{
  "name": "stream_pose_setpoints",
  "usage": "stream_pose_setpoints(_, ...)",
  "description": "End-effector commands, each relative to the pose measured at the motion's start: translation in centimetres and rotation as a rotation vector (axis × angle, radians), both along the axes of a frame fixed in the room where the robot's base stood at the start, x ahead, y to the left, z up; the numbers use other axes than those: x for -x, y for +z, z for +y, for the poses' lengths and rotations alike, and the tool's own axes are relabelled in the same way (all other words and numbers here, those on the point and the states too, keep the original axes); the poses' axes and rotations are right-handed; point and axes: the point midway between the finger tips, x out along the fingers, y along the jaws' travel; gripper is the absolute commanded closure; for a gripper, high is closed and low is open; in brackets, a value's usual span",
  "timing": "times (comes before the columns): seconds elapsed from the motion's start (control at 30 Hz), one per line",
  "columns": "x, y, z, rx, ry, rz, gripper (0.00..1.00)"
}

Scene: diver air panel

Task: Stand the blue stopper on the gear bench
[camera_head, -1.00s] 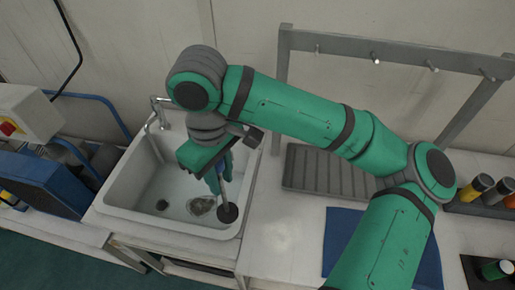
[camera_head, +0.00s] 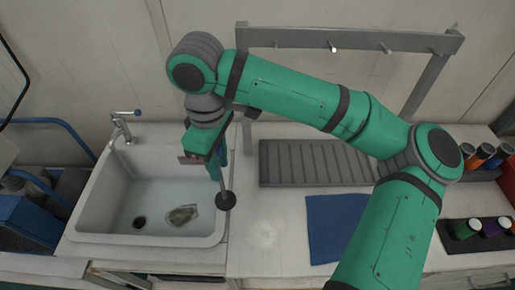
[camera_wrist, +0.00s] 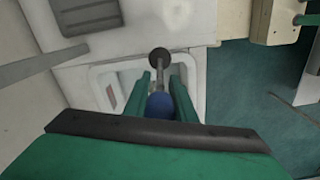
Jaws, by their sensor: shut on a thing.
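My gripper (camera_head: 217,168) is shut on the blue stopper and holds it up near the right edge of the sink. The stopper has a blue ball-like top (camera_wrist: 160,105) between my fingers, a thin grey stem and a black round disc (camera_head: 226,200) at its lower end. The disc also shows in the wrist view (camera_wrist: 159,55). In the head view it overlaps the sink's right rim; whether it touches anything cannot be told. The gear bench (camera_head: 265,255) is the pale worktop right of the sink, with bare room at its front left.
The white sink (camera_head: 100,205) holds a brownish-grey lump (camera_head: 182,215). A tap (camera_head: 122,128) stands behind it. A grey ribbed tray (camera_head: 310,162), a blue cloth (camera_head: 333,228), a grey peg frame (camera_head: 350,40) and racks of coloured cylinders (camera_head: 480,228) are on the bench.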

Motion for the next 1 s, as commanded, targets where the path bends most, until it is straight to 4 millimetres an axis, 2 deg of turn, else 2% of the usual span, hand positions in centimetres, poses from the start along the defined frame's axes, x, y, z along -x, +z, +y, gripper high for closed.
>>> stream_pose_setpoints(0.03,-0.9,0.1,-1.7,0.002,-0.014,-0.003,1.00)
stream_pose_setpoints(0.2,-2.8,0.1,-5.9,0.002,-0.020,-0.005,1.00)
stream_pose_setpoints(0.4,-3.8,0.1,-8.7,0.000,-0.020,-0.007,1.00)
stream_pose_setpoints(0.67,-4.0,-0.6,-9.4,0.001,-0.018,-0.007,1.00)
stream_pose_setpoints(1.0,-4.0,-3.8,-9.2,0.000,-0.016,-0.006,1.00)
